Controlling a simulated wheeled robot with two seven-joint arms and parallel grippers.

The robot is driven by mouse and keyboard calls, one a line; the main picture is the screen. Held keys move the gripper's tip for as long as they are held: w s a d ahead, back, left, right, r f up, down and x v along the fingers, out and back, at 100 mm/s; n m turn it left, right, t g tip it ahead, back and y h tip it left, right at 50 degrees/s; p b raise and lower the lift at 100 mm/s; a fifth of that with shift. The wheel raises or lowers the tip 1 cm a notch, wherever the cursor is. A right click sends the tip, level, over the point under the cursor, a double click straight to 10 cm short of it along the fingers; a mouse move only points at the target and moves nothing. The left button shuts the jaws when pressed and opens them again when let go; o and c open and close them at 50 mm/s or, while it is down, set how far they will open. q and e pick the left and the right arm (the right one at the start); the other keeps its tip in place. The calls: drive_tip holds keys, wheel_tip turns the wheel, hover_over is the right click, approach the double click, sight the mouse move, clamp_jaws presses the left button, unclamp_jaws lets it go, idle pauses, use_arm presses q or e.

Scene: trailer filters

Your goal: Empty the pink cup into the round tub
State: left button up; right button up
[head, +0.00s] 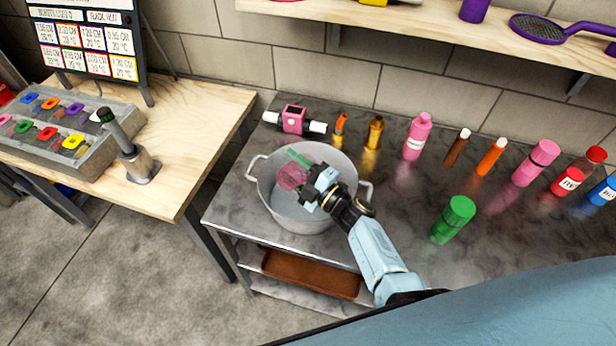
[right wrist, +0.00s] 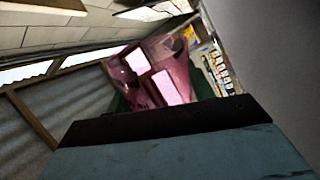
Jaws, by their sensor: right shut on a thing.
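The round tub (head: 302,217) is a grey metal pot with two side handles on the steel counter. My right gripper (head: 308,180) is over the tub and shut on the pink cup (head: 290,177). The cup is translucent pink and appears tilted above the tub's opening. It also shows in the right wrist view (right wrist: 172,75), tipped over beyond the gripper. A green piece shows beside the cup at the fingers. I cannot see what is in the cup or whether anything is coming out. My left gripper is not in view.
Several bottles line the counter's back, including a pink bottle (head: 417,137). A wooden table (head: 190,110) stands to the left, with a gap between.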

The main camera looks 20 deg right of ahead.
drive_tip(key=shift+w+d+f+m, duration=0.1)
drive_tip(key=shift+m, duration=0.2)
drive_tip(key=shift+w+d+r+m+h+p, duration=0.15)
drive_tip(key=shift+w+d+m+h+p, duration=0.1)
drive_tip(key=shift+m+p, duration=0.45)
drive_tip(key=shift+w+d+r+m+h+p, duration=0.1)
drive_tip(key=shift+d+m+h+p, duration=0.1)
drive_tip(key=shift+m+p, duration=0.45)
idle(0.8)
drive_tip(key=shift+w+d+m+p, duration=0.15)
drive_tip(key=shift+m+p, duration=0.3)
drive_tip(key=shift+m, duration=0.2)
idle(0.8)
